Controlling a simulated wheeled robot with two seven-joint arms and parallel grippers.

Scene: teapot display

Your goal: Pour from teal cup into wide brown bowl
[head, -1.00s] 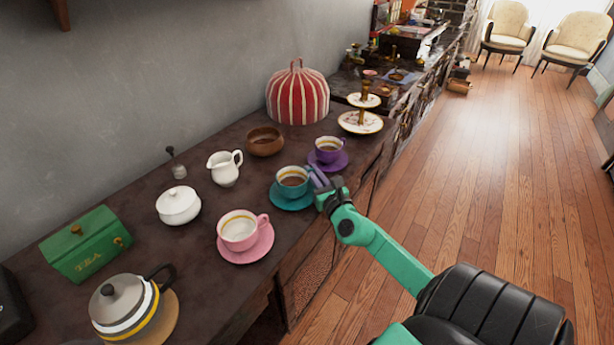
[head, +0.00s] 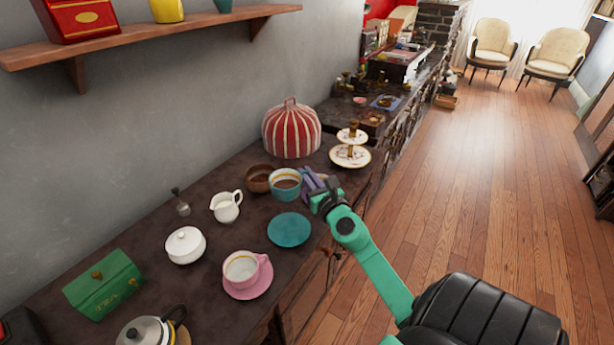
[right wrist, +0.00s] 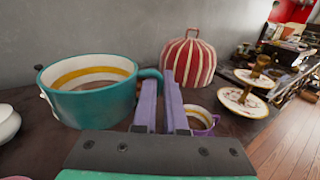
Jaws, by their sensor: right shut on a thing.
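The teal cup (head: 286,184) has brown liquid in it and a yellow band inside. My right gripper (head: 308,182) is shut on its handle at the cup's right side and holds it upright above the counter. In the right wrist view the teal cup (right wrist: 88,92) is left of the purple fingers (right wrist: 168,98). The wide brown bowl (head: 258,179) stands on the counter just left of and behind the cup, partly covered by it. The bowl cannot be made out in the right wrist view. My left gripper is not in view.
The empty teal saucer (head: 289,229) lies in front of the cup. A white creamer (head: 226,207), a white sugar bowl (head: 185,246) and a pink cup (head: 241,268) stand nearby. A striped tea cozy (head: 291,130) and a tiered stand (head: 349,155) are behind. A purple cup (right wrist: 199,121) is beside my fingers.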

